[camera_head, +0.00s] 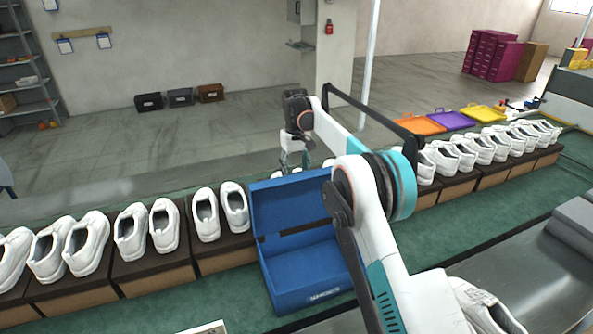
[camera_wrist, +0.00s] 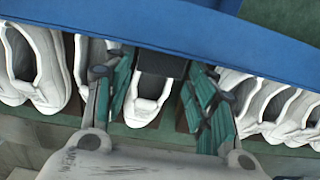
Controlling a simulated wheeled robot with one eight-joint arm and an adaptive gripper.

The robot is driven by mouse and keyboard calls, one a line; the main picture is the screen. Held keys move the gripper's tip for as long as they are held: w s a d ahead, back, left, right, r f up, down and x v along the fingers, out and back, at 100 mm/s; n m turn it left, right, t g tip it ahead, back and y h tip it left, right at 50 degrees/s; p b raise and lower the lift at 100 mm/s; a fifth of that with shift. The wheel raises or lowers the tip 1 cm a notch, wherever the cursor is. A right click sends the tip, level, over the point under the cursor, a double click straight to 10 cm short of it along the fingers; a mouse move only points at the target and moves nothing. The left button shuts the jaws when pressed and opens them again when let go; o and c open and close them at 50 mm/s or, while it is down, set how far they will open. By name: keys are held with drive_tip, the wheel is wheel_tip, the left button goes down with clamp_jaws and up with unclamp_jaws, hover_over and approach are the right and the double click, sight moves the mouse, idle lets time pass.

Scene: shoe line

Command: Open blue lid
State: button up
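The blue box (camera_head: 308,278) stands on the green conveyor, and its inside shows empty. Its blue lid (camera_head: 290,203) is raised, standing up at the back of the box and leaning slightly. My gripper (camera_head: 292,163) is behind and above the lid's top edge, partly hidden by it. In the wrist view my gripper (camera_wrist: 157,88) has its two green-padded fingers spread apart with nothing held between them. The blue lid (camera_wrist: 180,38) crosses the top of that view, just past the fingertips. I cannot tell whether a finger touches it.
White shoes (camera_head: 148,228) stand in pairs on brown boxes along the conveyor (camera_head: 130,310), on both sides of the blue box. Orange, purple and yellow trays (camera_head: 450,119) lie at the back right. A grey belt (camera_head: 510,265) runs at the front right.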

wheel_tip(320, 180, up, 8)
idle(0.8)
drive_tip(key=shift+d, duration=0.15)
